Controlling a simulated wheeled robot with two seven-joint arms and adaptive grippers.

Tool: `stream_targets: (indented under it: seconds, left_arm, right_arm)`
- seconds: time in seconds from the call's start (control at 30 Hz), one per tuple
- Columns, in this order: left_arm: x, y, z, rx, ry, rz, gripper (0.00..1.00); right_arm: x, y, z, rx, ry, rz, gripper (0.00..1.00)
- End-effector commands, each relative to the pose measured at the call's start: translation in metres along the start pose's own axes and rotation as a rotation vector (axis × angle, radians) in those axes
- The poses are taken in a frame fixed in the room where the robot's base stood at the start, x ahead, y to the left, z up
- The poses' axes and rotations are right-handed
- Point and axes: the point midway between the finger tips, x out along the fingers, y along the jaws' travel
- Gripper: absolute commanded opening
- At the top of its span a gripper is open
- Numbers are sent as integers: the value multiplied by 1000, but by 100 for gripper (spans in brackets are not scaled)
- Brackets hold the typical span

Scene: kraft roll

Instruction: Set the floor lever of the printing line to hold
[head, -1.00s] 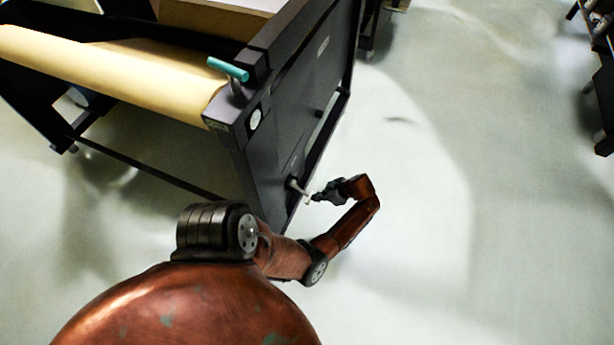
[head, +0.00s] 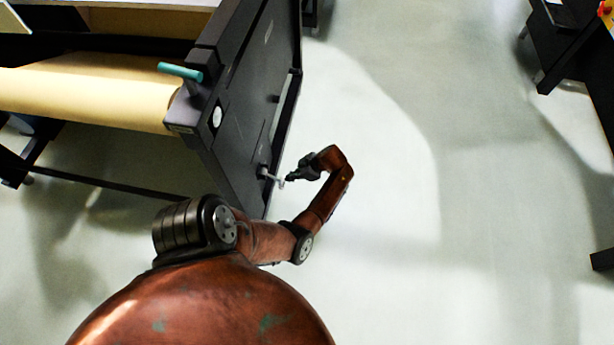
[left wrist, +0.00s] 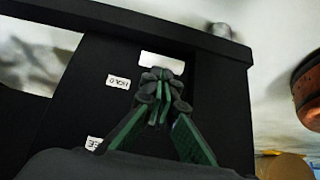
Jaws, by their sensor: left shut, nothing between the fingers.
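The floor lever (head: 270,177) is a small light-grey handle sticking out low on the dark side panel of the printing machine (head: 232,110). My left gripper (head: 289,178) is shut and empty, its tip right by the lever's outer end; I cannot tell whether they touch. In the left wrist view the green and grey fingers (left wrist: 158,112) are closed together in front of the dark panel. A white label reading HOLD (left wrist: 119,82) is left of the fingers. A second label (left wrist: 93,143), partly hidden, ends in "EE". I cannot make out the lever there. My right gripper is out of view.
A roll of kraft paper (head: 85,95) lies across the machine. A teal handle (head: 180,71) sits on the machine's near corner. Dark equipment (head: 565,45) stands at the far right. The pale floor (head: 385,190) to the right of my arm is clear.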

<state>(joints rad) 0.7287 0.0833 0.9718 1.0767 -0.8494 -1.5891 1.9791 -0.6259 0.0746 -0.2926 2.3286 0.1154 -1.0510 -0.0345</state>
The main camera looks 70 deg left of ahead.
Motion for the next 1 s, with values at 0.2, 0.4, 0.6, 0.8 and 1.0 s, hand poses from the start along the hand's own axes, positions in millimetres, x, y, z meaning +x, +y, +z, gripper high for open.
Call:
stream_targets:
  seconds: [0.2,0.4,0.6,0.8,1.0]
  left_arm:
    - [-35,0,32,2,-2,-1,0]
    - [-56,1,59,0,0,-1,0]
    - [-66,1,72,-2,0,-1,0]
    - [-68,0,73,-3,1,-1,0]
    - [-68,0,73,-2,0,-1,0]
  right_arm:
    - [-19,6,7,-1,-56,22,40]
    - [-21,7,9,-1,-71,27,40]
    - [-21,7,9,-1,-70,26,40]
    - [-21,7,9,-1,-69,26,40]
    - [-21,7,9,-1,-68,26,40]
